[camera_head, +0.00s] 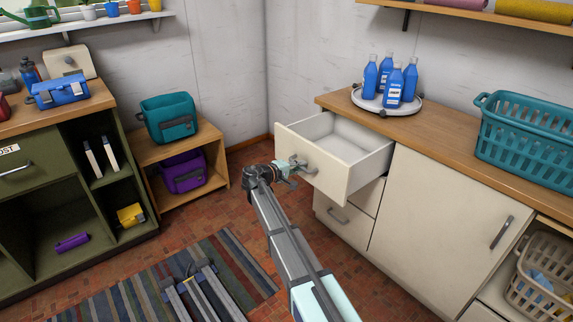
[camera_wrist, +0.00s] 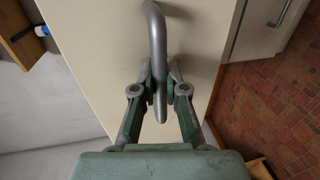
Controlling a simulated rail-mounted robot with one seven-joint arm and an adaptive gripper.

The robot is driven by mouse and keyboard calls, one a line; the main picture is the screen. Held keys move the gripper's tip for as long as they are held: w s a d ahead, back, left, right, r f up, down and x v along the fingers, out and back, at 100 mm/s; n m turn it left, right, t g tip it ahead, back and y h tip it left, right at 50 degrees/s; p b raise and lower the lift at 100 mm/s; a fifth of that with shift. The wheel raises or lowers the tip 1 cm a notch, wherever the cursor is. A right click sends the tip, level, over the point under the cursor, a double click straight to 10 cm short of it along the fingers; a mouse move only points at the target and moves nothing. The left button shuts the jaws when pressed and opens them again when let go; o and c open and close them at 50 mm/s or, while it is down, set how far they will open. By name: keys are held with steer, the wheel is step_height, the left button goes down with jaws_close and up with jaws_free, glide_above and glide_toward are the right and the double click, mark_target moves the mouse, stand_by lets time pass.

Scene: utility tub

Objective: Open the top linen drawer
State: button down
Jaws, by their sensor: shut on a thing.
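The top linen drawer (camera_head: 350,139) is cream-coloured and stands pulled well out of the cabinet on the right, and its visible inside is empty. Its front also fills much of the wrist view (camera_wrist: 115,65). A grey bar handle (camera_wrist: 155,35) runs between my gripper's fingers. My gripper (camera_wrist: 160,93) is shut on this handle, one finger on each side. In the head view my gripper (camera_head: 290,168) is at the drawer front, and part of the handle shows beside it.
Closed drawers (camera_head: 343,216) lie below, beside a cabinet door (camera_head: 435,220). Blue bottles (camera_head: 393,88) stand on a round tray (camera_head: 363,101) on the counter. A teal basket (camera_head: 527,140) is at the right. A low wooden shelf (camera_head: 206,137) stands left, with open brick floor between.

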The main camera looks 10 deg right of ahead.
steer(key=shift+s+a, duration=0.25)
steer(key=shift+a, duration=0.15)
steer(key=c, duration=1.2)
jaws_free()
steer(key=v, duration=1.2)
